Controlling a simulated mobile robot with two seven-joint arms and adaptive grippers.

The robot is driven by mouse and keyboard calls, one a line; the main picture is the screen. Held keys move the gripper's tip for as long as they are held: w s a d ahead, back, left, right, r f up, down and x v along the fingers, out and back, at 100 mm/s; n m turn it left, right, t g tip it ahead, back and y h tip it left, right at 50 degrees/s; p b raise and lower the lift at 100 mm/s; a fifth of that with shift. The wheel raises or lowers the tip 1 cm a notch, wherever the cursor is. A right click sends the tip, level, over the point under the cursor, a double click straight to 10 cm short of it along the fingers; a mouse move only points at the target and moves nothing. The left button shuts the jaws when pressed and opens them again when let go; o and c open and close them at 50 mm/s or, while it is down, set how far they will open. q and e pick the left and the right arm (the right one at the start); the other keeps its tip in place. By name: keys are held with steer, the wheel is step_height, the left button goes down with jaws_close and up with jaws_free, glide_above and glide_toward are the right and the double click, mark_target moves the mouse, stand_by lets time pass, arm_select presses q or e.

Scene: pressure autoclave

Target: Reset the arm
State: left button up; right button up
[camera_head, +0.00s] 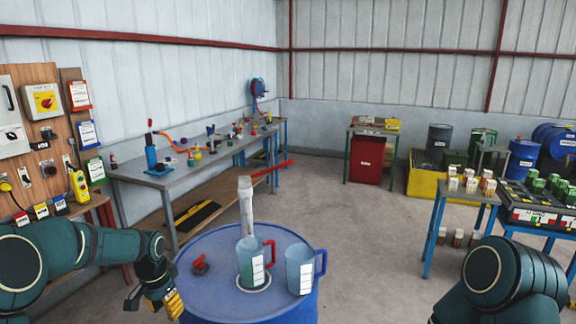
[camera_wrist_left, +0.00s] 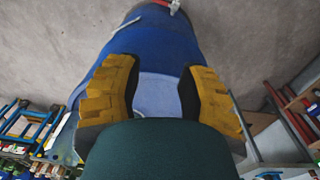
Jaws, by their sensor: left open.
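My left arm (camera_head: 75,250) comes in from the left. Its gripper (camera_head: 154,303) hangs low beside the left edge of the blue drum (camera_head: 215,290), apart from it. In the left wrist view the yellow-padded fingers of the gripper (camera_wrist_left: 155,95) are spread with nothing between them, and the blue drum (camera_wrist_left: 160,40) lies beyond. My right arm (camera_head: 510,280) shows at the lower right. Its gripper is out of the picture.
On the drum stand a jug with a red handle (camera_head: 247,262), a jug with a blue handle (camera_head: 299,270) and a pump with a red lever (camera_head: 245,205). A workbench (camera_head: 185,175) runs along the left wall. Bare floor (camera_head: 360,240) lies right of the drum.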

arm_select(q)
steer(key=s+d+f+n+h+b, duration=0.1)
steer(key=s+d+f+h, duration=0.15)
steer(key=d+f, duration=0.75)
steer(key=s+d+f+n, duration=0.1)
steer(key=s+d+f, duration=0.2)
steer(key=s, duration=0.3)
steer(key=s+d+f+n+t+b, duration=0.1)
steer(key=s+d+f+n, duration=0.1)
steer(key=s+d+f, duration=0.2)
steer(key=s+d+f+n+b, duration=0.1)
steer(key=s+d+f+n, duration=0.1)
steer(key=s+f, duration=0.3)
steer(key=s+d, duration=0.1)
steer(key=s, duration=0.3)
steer(key=shift+d+t+h, duration=0.3)
steer(key=shift+h, duration=0.05)
arm_select(e)
steer(key=f, duration=0.3)
steer(key=shift+w+a+f, duration=0.1)
steer(key=shift+w+f, duration=0.1)
steer(key=shift+f, duration=0.15)
arm_select(q)
steer(key=shift+s, duration=0.15)
